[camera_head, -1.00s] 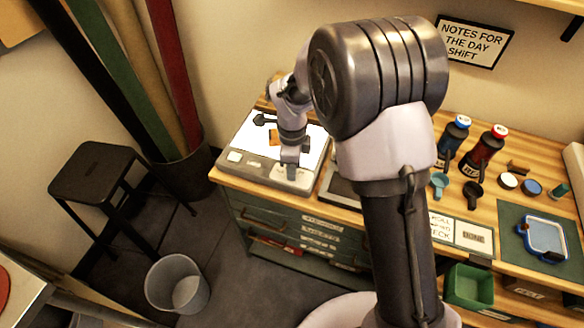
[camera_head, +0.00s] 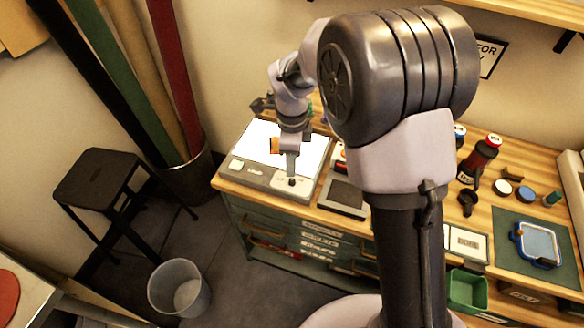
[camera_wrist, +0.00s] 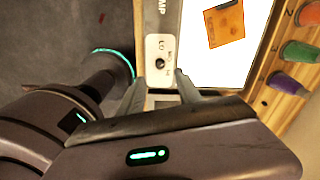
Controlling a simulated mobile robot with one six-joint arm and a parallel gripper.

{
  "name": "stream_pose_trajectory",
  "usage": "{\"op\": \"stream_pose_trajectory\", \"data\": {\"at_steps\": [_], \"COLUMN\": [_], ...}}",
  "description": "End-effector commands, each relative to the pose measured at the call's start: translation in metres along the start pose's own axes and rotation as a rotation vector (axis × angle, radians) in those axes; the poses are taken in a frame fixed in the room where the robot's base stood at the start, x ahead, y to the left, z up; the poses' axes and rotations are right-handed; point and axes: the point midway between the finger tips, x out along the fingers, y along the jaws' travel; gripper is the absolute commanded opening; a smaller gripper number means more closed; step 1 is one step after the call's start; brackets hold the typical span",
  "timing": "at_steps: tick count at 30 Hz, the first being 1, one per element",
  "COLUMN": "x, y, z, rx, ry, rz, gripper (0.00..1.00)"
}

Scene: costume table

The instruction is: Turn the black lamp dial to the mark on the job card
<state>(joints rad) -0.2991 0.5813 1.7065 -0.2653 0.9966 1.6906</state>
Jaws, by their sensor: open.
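The lamp is a grey light box (camera_head: 257,176) with a lit white top, at the back left of the wooden bench. My gripper (camera_wrist: 157,90) is open and empty. In the wrist view its two fingers point toward the dial panel, one on each side of the dial, apart from it. In the head view my gripper (camera_head: 291,172) hangs over the box's front right part, by the dial (camera_head: 291,182). I cannot identify the job card.
An orange square (camera_wrist: 225,24) lies on the lit top. Green and purple pieces (camera_wrist: 297,83) stand beside the box. A dark flat device (camera_head: 346,196) is right of the box. Bottles, a green mat (camera_head: 500,255) and a green bin (camera_head: 466,292) are farther right. My arm hides the bench's middle.

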Motion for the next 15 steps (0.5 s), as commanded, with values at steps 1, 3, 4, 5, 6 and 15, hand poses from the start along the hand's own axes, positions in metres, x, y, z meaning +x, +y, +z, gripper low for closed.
{"op": "stream_pose_trajectory", "data": {"at_steps": [1,3,4,5,6,15], "x": [-0.024,-0.046,-0.054,-0.062,-0.071,-0.099], "y": [-0.001,-0.001,-0.001,-0.001,-0.001,0.0], "z": [0.0,0.0,0.0,0.0,0.0,0.0], "rx": [0.0,0.0,0.001,0.0,0.0,0.0], "ry": [-0.002,-0.001,-0.001,-0.001,-0.001,0.0], "rz": [-0.004,-0.004,-0.003,-0.003,-0.003,-0.001], "gripper": [0.41,0.41,0.41,0.41,0.41,0.41]}}
